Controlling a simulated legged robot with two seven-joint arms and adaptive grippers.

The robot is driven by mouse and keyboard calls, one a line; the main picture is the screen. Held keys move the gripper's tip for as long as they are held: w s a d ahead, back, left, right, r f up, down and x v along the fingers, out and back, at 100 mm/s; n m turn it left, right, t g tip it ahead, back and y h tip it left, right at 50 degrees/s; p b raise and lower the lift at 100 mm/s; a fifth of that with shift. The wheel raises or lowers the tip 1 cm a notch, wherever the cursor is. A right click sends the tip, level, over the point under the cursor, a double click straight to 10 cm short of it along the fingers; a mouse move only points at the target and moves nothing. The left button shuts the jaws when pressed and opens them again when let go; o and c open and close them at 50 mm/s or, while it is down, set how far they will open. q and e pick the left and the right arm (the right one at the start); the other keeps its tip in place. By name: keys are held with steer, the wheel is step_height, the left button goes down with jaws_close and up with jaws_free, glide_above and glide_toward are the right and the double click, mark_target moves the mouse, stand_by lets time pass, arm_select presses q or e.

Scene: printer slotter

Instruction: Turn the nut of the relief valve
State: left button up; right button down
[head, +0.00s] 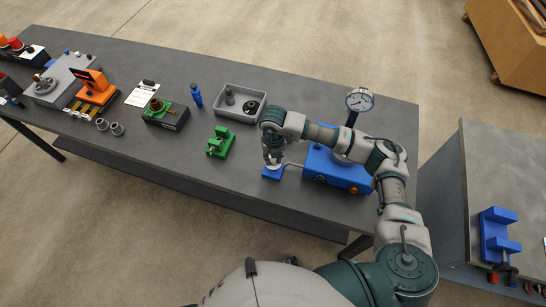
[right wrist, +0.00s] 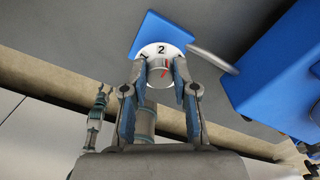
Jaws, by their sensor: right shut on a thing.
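The relief valve sits on a blue block (head: 272,173) at the table's front edge, beside the large blue unit. In the right wrist view its white dial (right wrist: 176,50) shows the number 2, and a grey nut (right wrist: 159,76) with a red mark stands at its middle. My right gripper (head: 272,160) comes down over the valve from above. In the right wrist view its two fingers (right wrist: 160,82) are on either side of the nut and closed on it. The head view hides the nut behind the gripper. My left gripper is not in view.
A blue unit (head: 322,168) with a pressure gauge (head: 360,100) stands right of the valve, joined by a grey pipe (head: 293,165). A green vise (head: 220,142), a grey tray (head: 240,115) and a blue bottle (head: 196,97) lie to the left. A second table (head: 505,170) stands at right.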

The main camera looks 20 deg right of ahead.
mark_target(273, 160)
steer(key=shift+s+f, duration=0.2)
steer(key=shift+f, duration=0.05)
steer(key=c, duration=0.9)
jaws_free()
steer(key=shift+r, duration=0.1)
steer(key=shift+w+r, duration=0.1)
steer(key=shift+r, duration=0.35)
step_height(273, 160, up, 11)
